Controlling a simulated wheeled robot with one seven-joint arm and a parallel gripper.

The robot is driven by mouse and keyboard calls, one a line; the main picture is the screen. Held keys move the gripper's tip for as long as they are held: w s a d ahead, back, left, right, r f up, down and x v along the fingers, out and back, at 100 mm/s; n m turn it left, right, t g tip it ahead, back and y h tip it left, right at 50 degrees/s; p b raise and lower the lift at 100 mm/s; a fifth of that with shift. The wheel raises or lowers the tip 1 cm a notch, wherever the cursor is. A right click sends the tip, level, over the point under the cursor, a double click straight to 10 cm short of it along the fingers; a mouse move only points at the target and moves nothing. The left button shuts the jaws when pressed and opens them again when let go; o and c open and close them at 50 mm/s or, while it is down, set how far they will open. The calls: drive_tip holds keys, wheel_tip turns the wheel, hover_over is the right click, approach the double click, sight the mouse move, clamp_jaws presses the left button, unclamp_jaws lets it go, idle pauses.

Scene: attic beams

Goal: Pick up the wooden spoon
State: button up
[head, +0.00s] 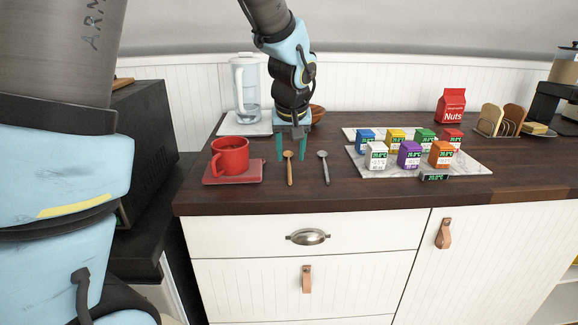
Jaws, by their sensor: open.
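The wooden spoon (289,169) lies on the dark wooden counter, its bowl toward the back and its handle toward the front edge. A grey metal spoon (324,169) lies to its right, roughly parallel. My gripper (291,150) points down just behind and above the wooden spoon's bowl. Its two teal fingers are apart, one on each side of the bowl as seen from here. Nothing is held between them. I cannot tell exactly how high the fingertips are above the counter.
A red mug (230,156) on a red coaster (233,180) stands close on the left. A clear pitcher (247,95) and a brown bowl (318,114) are behind. Several small cartons stand on a marble board (470,166) to the right. The counter's front strip is clear.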

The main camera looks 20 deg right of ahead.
sight(289, 170)
drive_tip(key=p+x, duration=0.1)
drive_tip(key=x, duration=0.3)
drive_tip(key=shift+a+f, duration=0.1)
drive_tip(key=shift+f, duration=0.3)
drive_tip(key=shift+f, duration=0.2)
drive_tip(key=shift+c, duration=0.2)
clamp_jaws()
idle(0.4)
